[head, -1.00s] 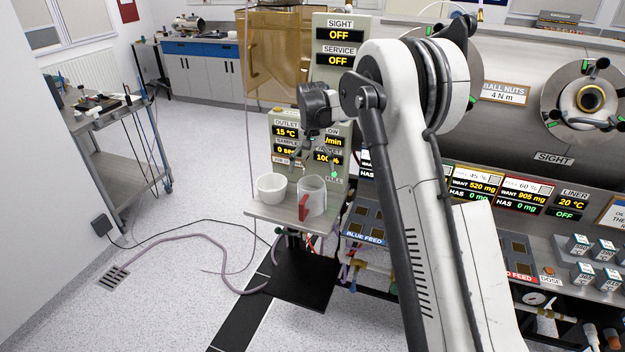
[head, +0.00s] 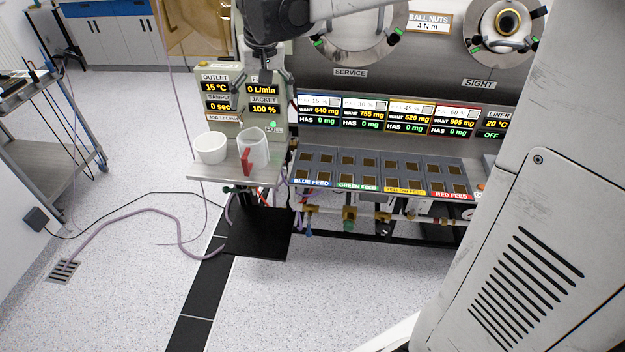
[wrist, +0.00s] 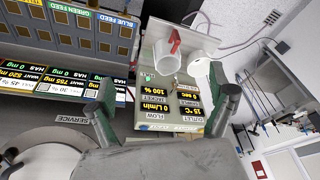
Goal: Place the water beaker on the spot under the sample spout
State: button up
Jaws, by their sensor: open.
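A clear beaker with a red handle (head: 253,148) stands upright on a small steel shelf (head: 232,176). It also shows in the wrist view (wrist: 166,58), between the fingers in the picture and farther off. I cannot tell how much water it holds. A white bowl-like cup (head: 210,149) stands just left of it in the head view. My gripper (head: 263,95) is open and empty, above and apart from the beaker, in front of the readout panel. Its two fingers are spread wide in the wrist view (wrist: 162,95). I cannot make out the sample spout or the spot under it.
The readout panel (head: 216,92) rises right behind the shelf. A feed tray row (head: 380,172) lies to the right, under several displays. A steel cart (head: 45,150) stands at the left. A hose (head: 130,218) and cable lie on the floor. The shelf's front edge is narrow.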

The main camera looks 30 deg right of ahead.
jog(key=s+f+t, duration=0.1)
jog(key=s+t, duration=0.1)
jog(key=s, duration=1)
jog(key=s+f+n+t, duration=0.1)
jog(key=s+f, duration=0.1)
jog(key=s, duration=1.1)
jog(key=shift+s+a+f+t, duration=0.15)
jog(key=shift+s+f+t, duration=0.15)
jog(key=shift+t, duration=0.1)
jog(key=shift+s+f, duration=0.1)
jog(key=shift+s, duration=0.15)
jog(key=shift+c, duration=0.7)
jog(key=shift+f, duration=0.1)
jog(key=shift+c, duration=1.3)
jog(key=c, duration=0.9)
